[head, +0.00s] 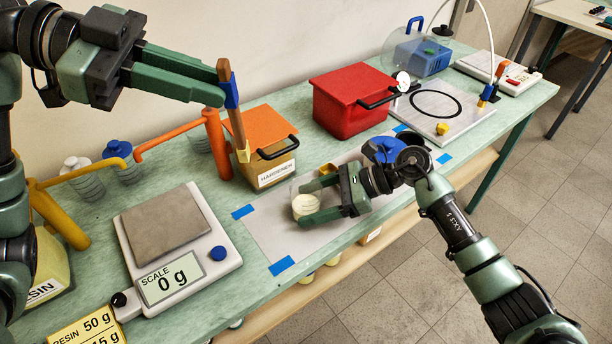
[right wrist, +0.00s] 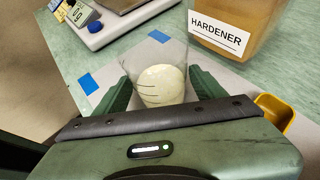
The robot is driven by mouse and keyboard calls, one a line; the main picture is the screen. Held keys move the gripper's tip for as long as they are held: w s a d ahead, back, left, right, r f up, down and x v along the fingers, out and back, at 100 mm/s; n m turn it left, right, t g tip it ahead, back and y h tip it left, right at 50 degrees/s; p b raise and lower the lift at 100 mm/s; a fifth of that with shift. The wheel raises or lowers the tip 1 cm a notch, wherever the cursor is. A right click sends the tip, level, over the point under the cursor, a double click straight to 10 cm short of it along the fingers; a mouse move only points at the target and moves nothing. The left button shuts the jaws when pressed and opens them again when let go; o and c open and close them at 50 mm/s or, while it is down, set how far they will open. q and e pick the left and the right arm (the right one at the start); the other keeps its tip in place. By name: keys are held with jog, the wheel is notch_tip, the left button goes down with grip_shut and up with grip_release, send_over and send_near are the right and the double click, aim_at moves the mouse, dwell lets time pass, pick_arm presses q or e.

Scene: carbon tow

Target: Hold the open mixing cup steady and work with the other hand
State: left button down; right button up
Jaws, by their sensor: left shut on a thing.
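The clear mixing cup (head: 306,206) stands on a pale sheet on the bench and holds cream-white material. It also shows in the right wrist view (right wrist: 160,82), open at the top. My right gripper (head: 309,202) has one finger on each side of the cup, close against its wall, and looks shut on it. My left gripper (head: 228,90) is shut on a wooden stick (head: 237,128) with a blue sleeve and a yellowish lower end. The stick is nearly upright, up and to the left of the cup in the head view.
A scale (head: 178,246) reading 0 g stands at left. The hardener container (head: 268,158) is just behind the cup. Orange pipe (head: 172,134), red box (head: 350,100) and a white plate with a black ring (head: 438,108) line the bench. Blue tape (head: 281,266) marks the sheet.

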jog(key=shift+r, duration=0.15)
jog(key=shift+r, duration=0.6)
jog(key=o, duration=0.5)
jog(key=shift+o, duration=0.8)
jog(key=shift+v, duration=4)
